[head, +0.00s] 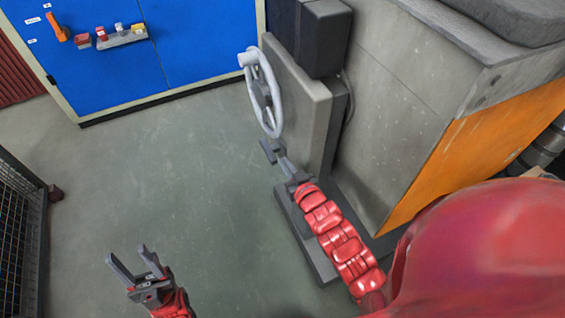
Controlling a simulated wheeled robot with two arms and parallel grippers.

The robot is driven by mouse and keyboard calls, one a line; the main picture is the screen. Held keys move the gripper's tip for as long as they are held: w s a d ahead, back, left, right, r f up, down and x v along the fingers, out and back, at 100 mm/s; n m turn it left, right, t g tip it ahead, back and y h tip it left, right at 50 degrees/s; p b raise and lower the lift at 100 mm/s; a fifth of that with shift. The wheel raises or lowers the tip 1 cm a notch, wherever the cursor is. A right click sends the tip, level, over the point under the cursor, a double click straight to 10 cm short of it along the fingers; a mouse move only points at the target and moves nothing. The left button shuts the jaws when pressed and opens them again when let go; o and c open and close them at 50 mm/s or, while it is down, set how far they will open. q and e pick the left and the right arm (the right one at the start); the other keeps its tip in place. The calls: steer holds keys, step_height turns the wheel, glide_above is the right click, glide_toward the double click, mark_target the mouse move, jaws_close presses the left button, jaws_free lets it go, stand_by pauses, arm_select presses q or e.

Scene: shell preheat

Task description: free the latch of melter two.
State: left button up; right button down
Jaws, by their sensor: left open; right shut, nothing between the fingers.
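A grey upright panel (302,112) carries a pale grey handwheel (252,95) on its left face. A small dark grey piece (267,151), perhaps the latch, shows just below the wheel. I cannot tell how it is attached or whether it is latched. No label reading melter two is legible. My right gripper (283,161) is shut and empty, its fingertips close beside the small grey piece; I cannot tell if they touch. My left gripper (136,262) is open and empty, low over the floor at lower left, well apart from the panel.
A large grey housing (395,105) with an orange panel (490,140) stands right of the wheel. A blue cabinet (190,45) at the back holds a small shelf (122,39) and an orange handle (55,27). A mesh cage (18,225) stands at left. The middle floor is clear.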

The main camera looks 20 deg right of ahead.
glide_above(275, 159)
steer(key=shift+s+a+f, duration=0.1)
steer(key=shift+a+f, duration=0.05)
steer(key=shift+f, duration=0.35)
steer(key=shift+s+a+f, duration=0.1)
steer(key=shift+f, duration=0.4)
step_height(275, 159, down, 3)
steer(key=shift+s+r, duration=0.1)
steer(key=shift+f, duration=0.6)
steer(key=shift+s+f+b, duration=0.1)
steer(key=shift+f+b, duration=0.2)
steer(key=shift+t+b, duration=0.3)
steer(key=shift+t, duration=0.1)
